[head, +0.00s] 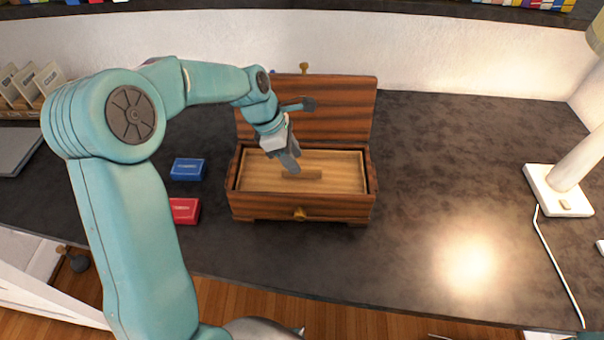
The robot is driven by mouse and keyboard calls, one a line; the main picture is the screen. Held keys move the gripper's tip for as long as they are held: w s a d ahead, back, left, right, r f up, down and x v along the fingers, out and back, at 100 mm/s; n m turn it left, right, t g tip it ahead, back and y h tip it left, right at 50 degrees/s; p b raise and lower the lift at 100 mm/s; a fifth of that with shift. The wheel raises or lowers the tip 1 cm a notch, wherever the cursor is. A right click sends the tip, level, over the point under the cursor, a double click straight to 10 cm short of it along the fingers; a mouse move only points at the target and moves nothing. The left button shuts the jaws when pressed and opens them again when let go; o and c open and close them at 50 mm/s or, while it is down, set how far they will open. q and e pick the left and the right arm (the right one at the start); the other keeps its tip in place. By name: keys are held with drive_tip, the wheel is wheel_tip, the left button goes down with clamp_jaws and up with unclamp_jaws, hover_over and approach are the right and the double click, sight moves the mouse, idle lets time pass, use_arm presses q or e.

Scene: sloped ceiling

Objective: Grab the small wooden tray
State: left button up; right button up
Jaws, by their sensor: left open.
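The small wooden tray (335,181) is light wood and sits inside an open dark-striped wooden box (265,207) on the dark worktop. A small wooden bar (312,174), perhaps its handle, shows in its middle. My left gripper (296,168) is open and reaches down over the tray, its tip close to the left end of the bar. I cannot tell whether it touches. My left arm hides part of the box's left side and lid. My right gripper is not in view.
The box lid (345,110) stands open at the back. A blue pack (187,169) and a red pack (184,210) lie left of the box. A white lamp (560,187) with a cable stands at the right. The worktop between box and lamp is clear.

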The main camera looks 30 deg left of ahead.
use_arm(q)
drive_tip(key=shift+f, duration=0.25)
drive_tip(key=x, duration=0.4)
drive_tip(key=shift+w+a+f+p, duration=0.1)
drive_tip(key=shift+w+a+p, duration=0.05)
drive_tip(key=shift+w+p, duration=0.25)
drive_tip(key=shift+f, duration=0.4)
drive_tip(key=shift+w+f, duration=0.1)
clamp_jaws()
